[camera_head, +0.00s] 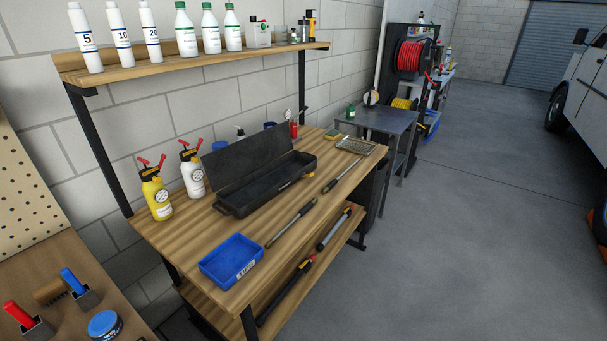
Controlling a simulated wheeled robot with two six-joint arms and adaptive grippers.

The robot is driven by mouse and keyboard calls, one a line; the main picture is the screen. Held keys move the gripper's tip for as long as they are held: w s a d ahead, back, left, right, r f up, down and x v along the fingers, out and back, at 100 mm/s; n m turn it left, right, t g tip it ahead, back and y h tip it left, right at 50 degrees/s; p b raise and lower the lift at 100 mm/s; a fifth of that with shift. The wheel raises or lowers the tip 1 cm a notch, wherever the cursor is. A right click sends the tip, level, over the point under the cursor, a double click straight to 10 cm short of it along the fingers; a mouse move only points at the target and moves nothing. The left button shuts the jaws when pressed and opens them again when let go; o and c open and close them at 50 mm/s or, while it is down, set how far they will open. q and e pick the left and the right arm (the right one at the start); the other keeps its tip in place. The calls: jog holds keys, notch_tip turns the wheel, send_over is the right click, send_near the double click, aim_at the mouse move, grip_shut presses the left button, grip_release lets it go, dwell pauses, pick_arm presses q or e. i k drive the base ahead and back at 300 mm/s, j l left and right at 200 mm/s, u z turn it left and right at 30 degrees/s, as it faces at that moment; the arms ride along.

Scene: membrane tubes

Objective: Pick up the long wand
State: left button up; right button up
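Two slim wands lie flat on the wooden workbench, along its front edge. The nearer wand (291,222), grey with a dark grip, looks longer in the picture. The other wand (340,175) lies farther back along the same edge and looks shorter, though it is also farther from the camera. Two more long dark tools with orange and red parts lie on the lower shelf: a nearer one (287,289) and a farther one (334,229). Neither of my grippers shows in the head view.
On the workbench (190,238) are an open black case (262,190), a blue tray (231,260) and yellow and white spray bottles (156,193). A shelf (190,62) with bottles hangs above. Open grey floor (470,240) lies to the right.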

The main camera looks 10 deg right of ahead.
aim_at(328, 188)
jog(key=i+l+u, duration=0.25)
jog(key=i+l, duration=0.15)
jog(key=l, duration=0.25)
jog(key=i+l+u, duration=0.15)
jog(key=l, duration=0.25)
jog(key=i+l+u, duration=0.1)
jog(key=l, duration=0.25)
jog(key=i+l+u, duration=0.15)
jog(key=l, duration=0.25)
jog(key=i+l+u, duration=0.1)
jog(key=i+l, duration=0.15)
jog(key=l, duration=0.2)
